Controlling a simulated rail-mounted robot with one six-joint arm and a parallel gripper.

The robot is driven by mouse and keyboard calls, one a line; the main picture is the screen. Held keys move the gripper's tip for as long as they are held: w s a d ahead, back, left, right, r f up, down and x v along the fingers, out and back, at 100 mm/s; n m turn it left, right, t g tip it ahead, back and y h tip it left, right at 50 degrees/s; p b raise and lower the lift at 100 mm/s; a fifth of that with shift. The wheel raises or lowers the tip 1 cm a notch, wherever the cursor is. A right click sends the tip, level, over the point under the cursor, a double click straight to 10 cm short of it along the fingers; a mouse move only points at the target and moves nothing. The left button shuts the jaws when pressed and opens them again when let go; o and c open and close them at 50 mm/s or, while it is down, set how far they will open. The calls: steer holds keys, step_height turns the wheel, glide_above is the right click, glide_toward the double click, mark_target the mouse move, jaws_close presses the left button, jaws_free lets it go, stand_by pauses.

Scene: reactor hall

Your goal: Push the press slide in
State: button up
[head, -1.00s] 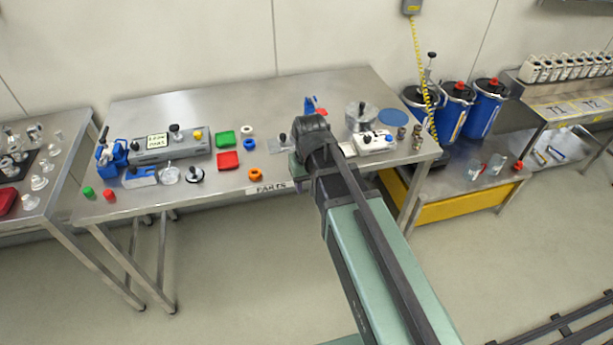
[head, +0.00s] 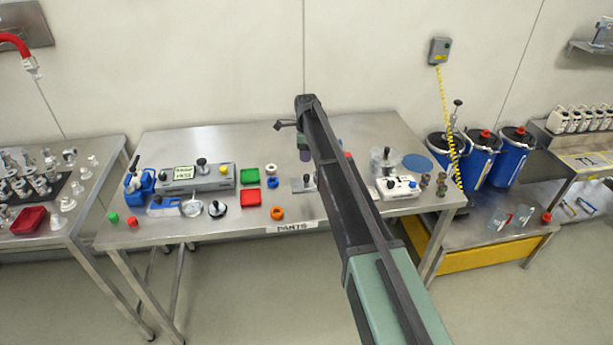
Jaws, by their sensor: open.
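My gripper (head: 284,125) is small and dark in the head view, at the far end of my raised arm. It appears above the back of the steel table, apart from everything on it. I cannot clearly tell which object is the press slide. A grey block (head: 205,179) with a pale label, a black knob and a yellow button lies at the table's left. A flat metal plate (head: 298,187) with a black knob lies mid-table, partly hidden by my arm. A white unit (head: 397,188) with dark knobs is at the right.
Blue canisters (head: 513,157) stand to the right.

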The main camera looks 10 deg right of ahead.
mark_target(307, 175)
step_height(307, 175, down, 10)
steer(key=b, duration=0.9)
steer(key=shift+f, duration=0.2)
steer(key=shift+r, duration=0.15)
jaws_close()
